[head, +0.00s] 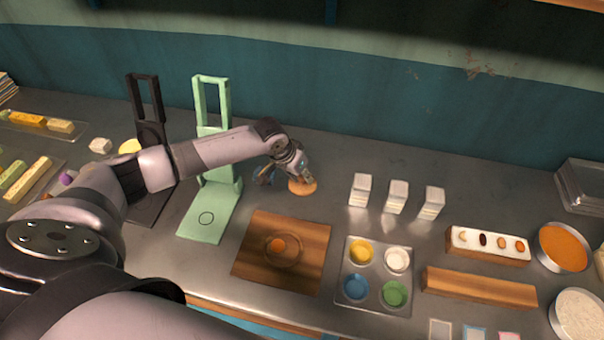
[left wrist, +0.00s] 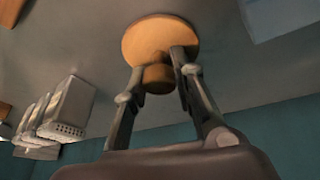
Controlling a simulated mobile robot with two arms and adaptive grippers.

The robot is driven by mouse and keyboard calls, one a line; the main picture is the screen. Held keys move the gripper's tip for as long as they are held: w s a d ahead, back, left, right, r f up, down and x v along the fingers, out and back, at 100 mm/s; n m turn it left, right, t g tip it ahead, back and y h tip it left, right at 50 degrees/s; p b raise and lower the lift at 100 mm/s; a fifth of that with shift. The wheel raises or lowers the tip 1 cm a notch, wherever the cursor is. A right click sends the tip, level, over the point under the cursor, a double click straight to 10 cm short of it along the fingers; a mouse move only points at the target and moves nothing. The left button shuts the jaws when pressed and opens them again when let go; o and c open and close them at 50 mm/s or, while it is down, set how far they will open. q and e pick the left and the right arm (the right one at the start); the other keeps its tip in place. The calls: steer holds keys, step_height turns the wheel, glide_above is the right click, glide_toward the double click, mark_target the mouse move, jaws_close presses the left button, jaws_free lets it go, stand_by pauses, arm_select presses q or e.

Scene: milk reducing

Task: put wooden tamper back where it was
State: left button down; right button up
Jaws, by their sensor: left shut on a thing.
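The wooden tamper (head: 302,187) has a round, orange-brown disc and stands on the grey counter behind the wooden board. In the left wrist view the tamper (left wrist: 157,40) shows its round disc and a short handle between the fingers. My left gripper (head: 291,174) is shut on the handle, its fingers on both sides of it in the left wrist view (left wrist: 166,75). The disc looks to be at counter level; I cannot tell whether it touches. My right gripper is not in view.
A green stand (head: 208,215) and a black stand (head: 150,200) are left of the tamper. A wooden board (head: 300,281) with an orange item is in front. White cartons (head: 360,190) stand to the right. A tray of coloured cups (head: 375,275) sits front right.

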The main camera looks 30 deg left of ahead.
arm_select(q)
steer(key=shift+f, duration=0.15)
steer(key=c, duration=1.3)
jaws_free()
steer(key=shift+r, duration=0.25)
steer(key=b+v, duration=0.2)
steer(key=v, duration=1)
steer(key=shift+w, duration=0.1)
